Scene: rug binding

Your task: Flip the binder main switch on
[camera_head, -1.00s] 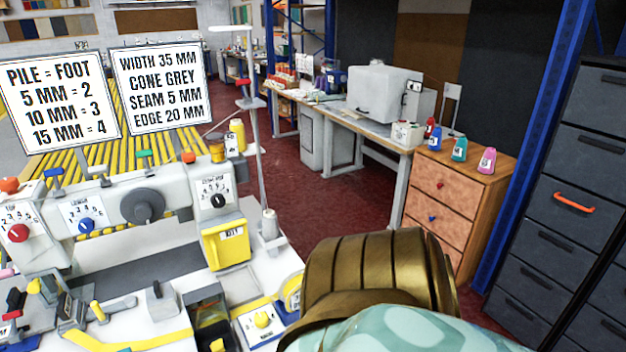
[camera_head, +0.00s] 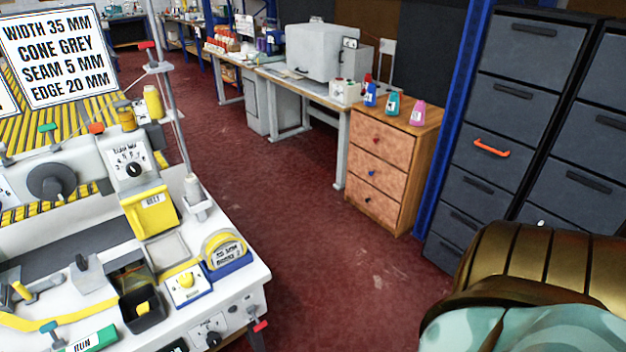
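The white binder machine (camera_head: 85,220) fills the left of the view. Its upper housing carries a black dial (camera_head: 131,170) and a yellow box labelled BELT (camera_head: 151,211). The front panel at its near right corner carries a dark rotary knob (camera_head: 213,338) on a marked plate, with small round fittings beside it. A red-tipped lever (camera_head: 260,326) sticks out at that corner. I cannot tell which of these is the main switch or its position. A green RUN plate (camera_head: 92,341) lies at the bottom left. Neither gripper shows; a brass and teal part, probably my arm, covers the lower right.
A wooden drawer unit (camera_head: 388,165) and dark cabinets (camera_head: 500,130) stand at the right. The red floor (camera_head: 330,270) between is clear.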

